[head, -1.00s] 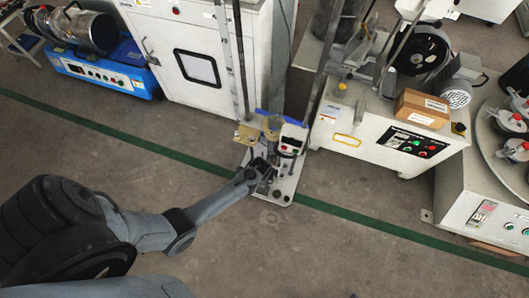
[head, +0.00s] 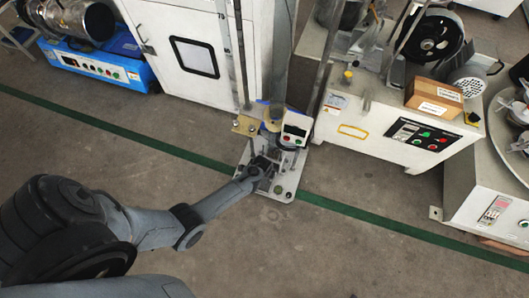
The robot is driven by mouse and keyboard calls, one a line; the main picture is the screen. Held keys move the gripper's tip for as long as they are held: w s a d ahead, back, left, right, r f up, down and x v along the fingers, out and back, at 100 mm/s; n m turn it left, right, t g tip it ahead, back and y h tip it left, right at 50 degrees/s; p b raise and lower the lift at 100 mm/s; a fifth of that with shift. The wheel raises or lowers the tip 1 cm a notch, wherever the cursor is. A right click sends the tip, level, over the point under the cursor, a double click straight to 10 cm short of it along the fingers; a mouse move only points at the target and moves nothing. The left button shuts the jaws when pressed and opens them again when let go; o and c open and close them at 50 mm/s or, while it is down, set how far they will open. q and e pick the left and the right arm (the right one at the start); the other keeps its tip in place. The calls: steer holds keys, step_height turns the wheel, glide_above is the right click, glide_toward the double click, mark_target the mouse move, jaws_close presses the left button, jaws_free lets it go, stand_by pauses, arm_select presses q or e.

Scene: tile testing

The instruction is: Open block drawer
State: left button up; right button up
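A tall test stand on a light base plate (head: 283,190) stands on the floor at the centre of the head view, with a small control box (head: 294,134) and a yellowish block (head: 246,125) on it. My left gripper (head: 262,168) is at the front of this stand, low over the base plate. Its fingers are small and dark against the stand's parts, so I cannot tell whether they are open or touching anything. I cannot make out a drawer clearly. My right gripper is not in view.
A white cabinet (head: 165,45) stands behind on the left, beside a blue machine (head: 100,66). A white machine (head: 365,130) with a cardboard box (head: 433,101) stands to the right. The floor in front is clear, crossed by a green line (head: 345,212).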

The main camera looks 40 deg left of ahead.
arm_select(q)
jaws_close()
stand_by(1.3)
